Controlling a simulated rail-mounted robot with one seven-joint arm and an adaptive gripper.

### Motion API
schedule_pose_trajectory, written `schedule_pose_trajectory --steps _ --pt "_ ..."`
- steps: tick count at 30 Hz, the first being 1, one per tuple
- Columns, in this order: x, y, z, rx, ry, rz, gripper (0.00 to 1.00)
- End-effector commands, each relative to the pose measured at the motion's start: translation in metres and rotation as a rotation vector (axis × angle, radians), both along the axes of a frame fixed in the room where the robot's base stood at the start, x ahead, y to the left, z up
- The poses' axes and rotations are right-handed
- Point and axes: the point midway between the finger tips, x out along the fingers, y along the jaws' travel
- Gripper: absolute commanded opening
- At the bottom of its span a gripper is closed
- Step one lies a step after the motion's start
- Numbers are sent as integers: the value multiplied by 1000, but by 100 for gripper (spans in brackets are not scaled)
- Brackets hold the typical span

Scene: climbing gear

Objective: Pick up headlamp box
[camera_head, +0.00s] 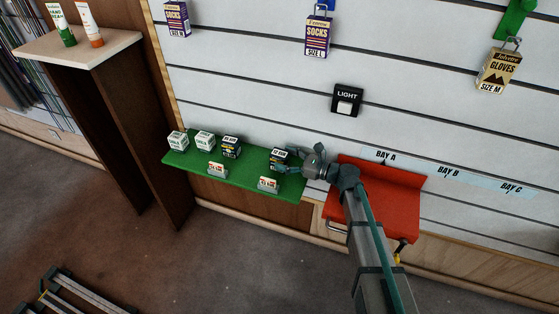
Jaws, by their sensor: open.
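A small dark box (279,155) with a white printed top and a yellow mark stands on the right part of the green shelf (250,177). A similar dark box (231,147) stands further left. They look like the headlamp boxes, but their print is too small to read surely. My gripper (285,160) reaches in from the right with its fingers open around the right-hand dark box. One finger shows at its far side and one at its near side. I cannot tell whether they touch it. The fingers partly hide the box.
Two white boxes (204,140) stand left of the dark ones. Two small price signs (268,185) stand along the shelf's front edge. A red tray (405,178) is right of the green shelf, under the bay labels.

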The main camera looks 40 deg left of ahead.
Motion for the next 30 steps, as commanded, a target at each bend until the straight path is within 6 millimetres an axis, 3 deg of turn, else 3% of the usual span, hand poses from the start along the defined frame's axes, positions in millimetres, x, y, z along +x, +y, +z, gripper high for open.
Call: schedule_pose_trajectory --steps 5,12,24,30 --pt "-5 21 0 1 0 1 77" --pt "-5 22 0 0 0 -1 77" --pt "-5 21 0 0 0 0 10" --pt "-5 21 0 0 0 0 8"
